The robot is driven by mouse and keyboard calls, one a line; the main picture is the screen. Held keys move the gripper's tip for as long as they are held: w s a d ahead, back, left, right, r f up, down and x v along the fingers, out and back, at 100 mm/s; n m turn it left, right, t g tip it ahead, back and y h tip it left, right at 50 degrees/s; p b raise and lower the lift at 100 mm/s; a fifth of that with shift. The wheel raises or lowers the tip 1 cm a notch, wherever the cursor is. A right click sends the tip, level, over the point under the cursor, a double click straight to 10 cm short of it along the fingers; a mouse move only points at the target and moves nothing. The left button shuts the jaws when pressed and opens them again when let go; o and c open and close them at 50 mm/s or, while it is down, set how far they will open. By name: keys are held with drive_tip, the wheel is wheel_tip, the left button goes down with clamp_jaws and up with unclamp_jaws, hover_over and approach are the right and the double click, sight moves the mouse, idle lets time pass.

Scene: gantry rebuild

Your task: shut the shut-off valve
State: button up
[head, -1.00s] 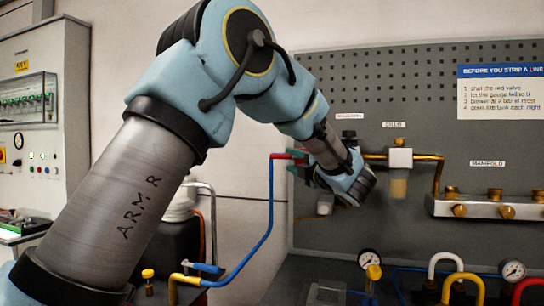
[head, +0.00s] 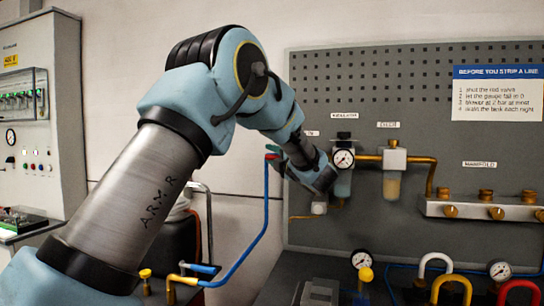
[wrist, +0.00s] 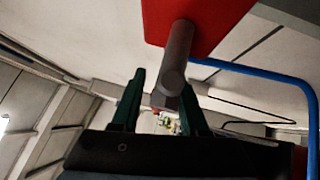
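The shut-off valve's red part (head: 271,156) is at the top of a blue pipe, left of the pegboard. In the wrist view, a red block (wrist: 200,18) fills the top, with a dark grey rod (wrist: 178,55) sticking out towards me. My gripper (head: 278,160) is right beside the red part in the head view. In the wrist view my gripper (wrist: 162,92) is open, its two dark green fingers apart. The rod's near end lies at the gap between the fingertips, closer to the right finger. I cannot tell whether it touches. My forearm hides part of the wall.
The blue pipe (head: 266,215) runs down from the red part and also shows in the wrist view (wrist: 270,75). A pressure gauge (head: 343,158) and brass-piped filter (head: 394,160) are on the pegboard (head: 400,65) to the right. The bench (head: 280,282) is below.

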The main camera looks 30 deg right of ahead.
clamp_jaws()
idle(1.2)
